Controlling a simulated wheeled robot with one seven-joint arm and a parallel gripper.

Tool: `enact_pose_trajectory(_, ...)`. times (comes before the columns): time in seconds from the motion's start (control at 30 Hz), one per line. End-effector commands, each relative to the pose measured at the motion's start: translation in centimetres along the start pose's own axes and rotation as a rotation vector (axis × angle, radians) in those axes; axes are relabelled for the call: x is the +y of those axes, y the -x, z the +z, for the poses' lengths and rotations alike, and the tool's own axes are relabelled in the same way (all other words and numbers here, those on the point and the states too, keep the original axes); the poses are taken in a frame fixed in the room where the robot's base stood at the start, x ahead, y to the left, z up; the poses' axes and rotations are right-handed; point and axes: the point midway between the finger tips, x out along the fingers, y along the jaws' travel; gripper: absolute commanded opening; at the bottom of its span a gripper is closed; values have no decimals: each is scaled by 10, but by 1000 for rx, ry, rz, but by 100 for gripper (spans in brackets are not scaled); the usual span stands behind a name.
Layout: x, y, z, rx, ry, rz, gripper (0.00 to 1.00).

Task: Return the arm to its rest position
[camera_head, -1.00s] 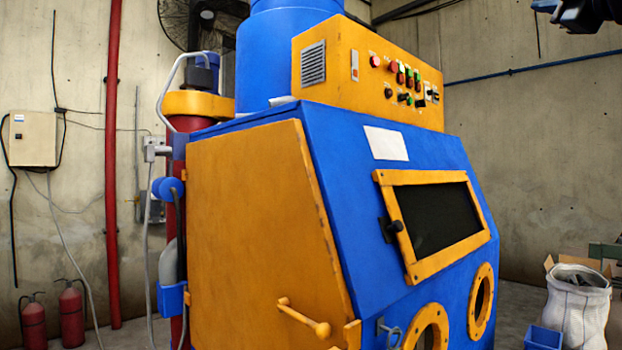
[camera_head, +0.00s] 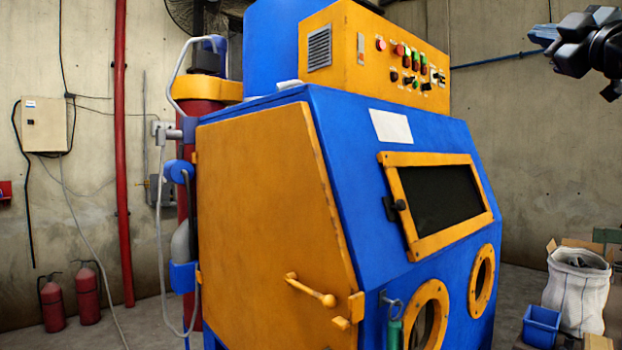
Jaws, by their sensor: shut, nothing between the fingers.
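My gripper (camera_head: 546,38) is at the upper right of the head view, at the end of my dark arm. Its fingertips point left and are shut with nothing between them. It is apart from the blue and orange blasting cabinet (camera_head: 345,190), which fills the middle of the view. The orange side door (camera_head: 265,200) of the cabinet lies flat against its side and looks closed. The control panel (camera_head: 410,65) with several buttons is on top, left of my gripper. Most of my arm is out of frame.
A white sack (camera_head: 578,295) and a blue bin (camera_head: 541,325) stand at the lower right. Two red extinguishers (camera_head: 88,295) and a red pipe (camera_head: 121,150) are at the left wall. The space between my gripper and the cabinet looks clear.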

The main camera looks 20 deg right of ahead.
Motion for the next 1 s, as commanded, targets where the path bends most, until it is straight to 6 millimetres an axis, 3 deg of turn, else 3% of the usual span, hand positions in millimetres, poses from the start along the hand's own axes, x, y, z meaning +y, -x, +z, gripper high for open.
enact_pose_trajectory(0.27, -103, 28, 35, 38, -307, 7, 0)
enact_pose_trajectory(0.57, -223, 82, 58, 19, -598, 9, 0)
enact_pose_trajectory(0.77, -302, 133, 64, -29, -760, -1, 0)
enact_pose_trajectory(1.0, -389, 212, 61, -114, -912, -29, 0)
